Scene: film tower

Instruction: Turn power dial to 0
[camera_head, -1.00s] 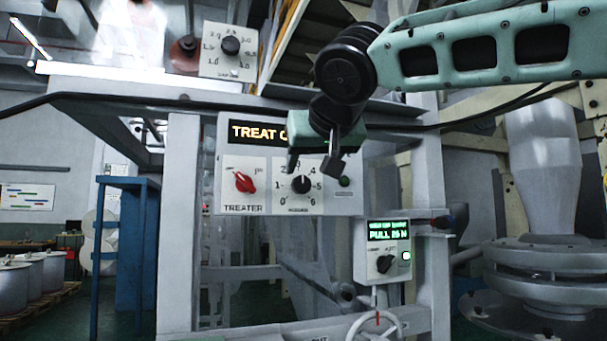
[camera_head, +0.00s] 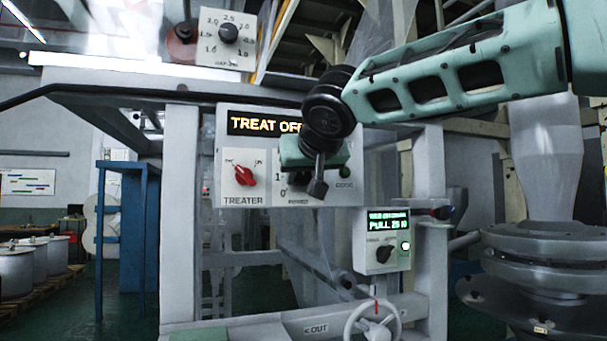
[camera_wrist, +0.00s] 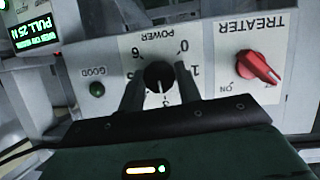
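The black power dial (camera_wrist: 159,76) sits on a white panel in the wrist view, which shows the panel upside down. Its white mark points towards the 3; the 0 is at its upper right. My gripper (camera_wrist: 159,88) is open, with one finger on each side of the dial. I cannot tell whether the fingers touch it. In the head view my gripper (camera_head: 303,182) is in front of the dial and hides most of it and its scale.
The red treater knob (camera_head: 244,175) is left of the dial, under the lit "TREAT OFF" display (camera_head: 262,123). A green lamp (camera_wrist: 97,89) is on the dial's other side. A pull-control box (camera_head: 383,240) and a handwheel (camera_head: 372,322) are lower right. A blue stand (camera_head: 125,235) is at left.

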